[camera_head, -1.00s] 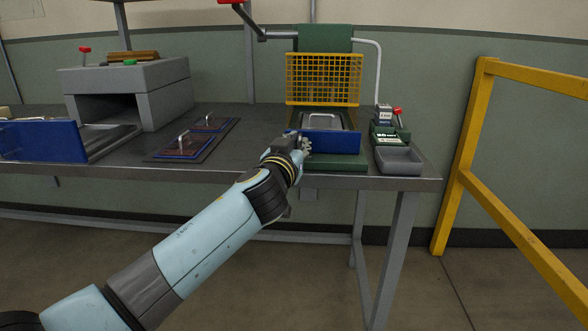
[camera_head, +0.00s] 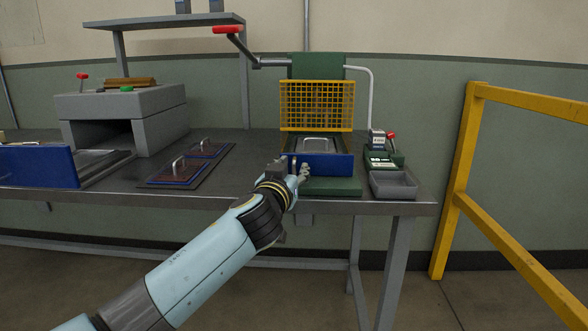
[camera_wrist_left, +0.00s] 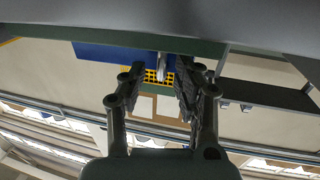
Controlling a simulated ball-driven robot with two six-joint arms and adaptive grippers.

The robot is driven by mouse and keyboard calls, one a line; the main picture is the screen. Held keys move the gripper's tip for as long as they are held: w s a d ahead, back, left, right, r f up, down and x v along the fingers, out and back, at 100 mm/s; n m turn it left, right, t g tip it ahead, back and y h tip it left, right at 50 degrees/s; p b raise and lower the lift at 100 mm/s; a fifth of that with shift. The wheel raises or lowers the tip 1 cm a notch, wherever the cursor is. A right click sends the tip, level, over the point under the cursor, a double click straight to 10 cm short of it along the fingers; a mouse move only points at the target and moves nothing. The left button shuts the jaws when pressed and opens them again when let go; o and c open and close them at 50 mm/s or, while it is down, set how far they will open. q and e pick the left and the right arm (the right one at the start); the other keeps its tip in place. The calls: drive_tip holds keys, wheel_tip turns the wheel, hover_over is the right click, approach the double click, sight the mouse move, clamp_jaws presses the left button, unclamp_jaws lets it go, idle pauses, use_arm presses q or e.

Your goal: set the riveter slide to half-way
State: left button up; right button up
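The riveter is a green machine (camera_head: 330,187) with a yellow mesh guard (camera_head: 317,105) standing up behind its slide. The slide has a blue front panel (camera_head: 332,166), and a plate with a silver handle (camera_head: 320,144) sits behind that panel. My left gripper (camera_head: 302,172) is in front of the panel's left part. In the left wrist view the fingers (camera_wrist_left: 162,95) are spread apart, with a pale metal bar (camera_wrist_left: 161,66) between them by the blue panel (camera_wrist_left: 118,54). I cannot tell whether they touch it. My right gripper is out of view.
A red-knobbed lever (camera_head: 228,30) sticks out at the upper left of the riveter. A grey tray (camera_head: 393,185) and a small green device (camera_head: 380,158) stand to its right. A mat with handled plates (camera_head: 187,166) and a grey press (camera_head: 125,112) are to the left. A yellow rail (camera_head: 462,180) stands right.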

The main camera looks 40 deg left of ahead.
use_arm(q)
drive_tip(key=v, duration=1.1)
drive_tip(key=s+f+g+h, duration=0.1)
drive_tip(key=s+f+g, duration=0.3)
drive_tip(key=f, duration=0.9)
drive_tip(key=s+f+m+g+h, duration=0.1)
drive_tip(key=s+f+g, duration=0.1)
drive_tip(key=s+f, duration=0.8)
drive_tip(key=s+f+g+h, duration=0.1)
drive_tip(key=s+f+g, duration=0.15)
drive_tip(key=f, duration=1.25)
drive_tip(key=s+d+f+m+g, duration=0.1)
drive_tip(key=s+f, duration=0.4)
drive_tip(key=s, duration=0.6)
drive_tip(key=s+d+f+m+g+h, duration=0.1)
drive_tip(key=s+f+g, duration=0.3)
drive_tip(key=s, duration=0.6)
drive_tip(key=s+d+f+m+g+h, duration=0.1)
drive_tip(key=s+f+g, duration=0.2)
drive_tip(key=s+f, duration=0.4)
drive_tip(key=s, duration=0.4)
drive_tip(key=shift+s+f+m, duration=0.3)
drive_tip(key=shift+f, duration=0.05)
